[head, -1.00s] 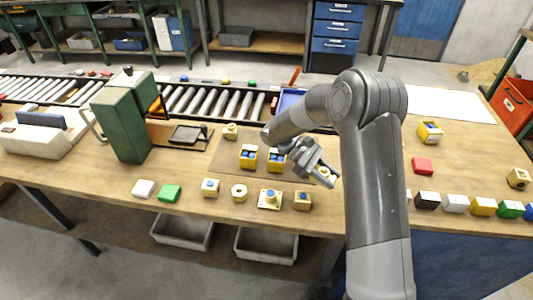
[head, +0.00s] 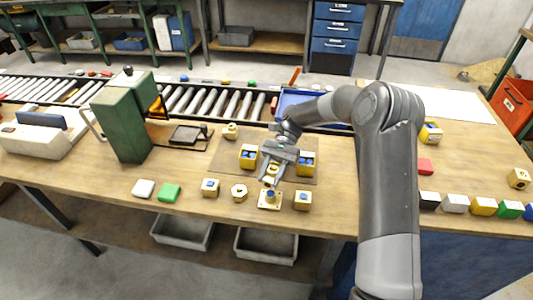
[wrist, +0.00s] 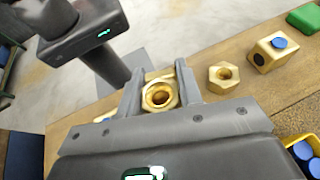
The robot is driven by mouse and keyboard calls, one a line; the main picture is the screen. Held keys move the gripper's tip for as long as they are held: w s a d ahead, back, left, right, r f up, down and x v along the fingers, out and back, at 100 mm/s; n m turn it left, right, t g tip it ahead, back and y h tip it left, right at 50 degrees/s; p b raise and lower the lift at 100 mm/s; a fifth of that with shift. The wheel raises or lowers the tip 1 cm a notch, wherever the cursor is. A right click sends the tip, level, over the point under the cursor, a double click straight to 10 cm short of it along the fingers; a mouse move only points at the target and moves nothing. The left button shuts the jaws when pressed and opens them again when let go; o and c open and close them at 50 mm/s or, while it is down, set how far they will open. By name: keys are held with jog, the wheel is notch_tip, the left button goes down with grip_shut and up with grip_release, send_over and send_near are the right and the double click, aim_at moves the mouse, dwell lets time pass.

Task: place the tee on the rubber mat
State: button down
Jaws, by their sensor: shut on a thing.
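A brass piece with a round open bore, which I take for the tee (wrist: 160,96), is between the fingers of my gripper (wrist: 158,92) in the wrist view. In the head view my gripper (head: 271,176) is shut on it, over the front edge of the brown rubber mat (head: 225,160). The held tee is small and partly covered there. I cannot tell its height above the surface.
A brass flange with a blue plug (head: 270,198) lies just in front of the gripper. A hex nut (head: 239,192) and cube fittings (head: 210,187) (head: 302,200) flank it. A green press (head: 123,120) stands left.

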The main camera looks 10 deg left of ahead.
jog(key=w+m+t+y, duration=0.2)
jog(key=w+m, duration=0.1)
jog(key=w+a+r+m+t+y, duration=0.1)
jog(key=w+m+t+y, duration=0.1)
jog(key=w+y, duration=0.1)
jog(key=w+a+r+m+t+y, duration=0.1)
jog(key=w+m+y, duration=0.1)
jog(key=w, duration=0.3)
jog(key=shift+a+r+m+t+y, duration=0.15)
jog(key=shift+a+m+t+y, duration=0.2)
jog(key=shift+m, duration=0.45)
jog(key=w+d+r+m+t+y, duration=0.25)
jog(key=w+m+t, duration=0.4)
jog(key=w, duration=0.45)
jog(key=shift+t, duration=0.3)
jog(key=x, duration=0.4)
jog(key=f+x, duration=0.1)
jog(key=x, duration=0.3)
jog(key=w+d+f+x, duration=0.1)
jog(key=x, duration=0.4)
jog(key=shift+w+f, duration=0.1)
jog(key=shift+f, duration=2.1)
jog(key=c, duration=1)
grip_release()
jog(key=shift+f, duration=0.15)
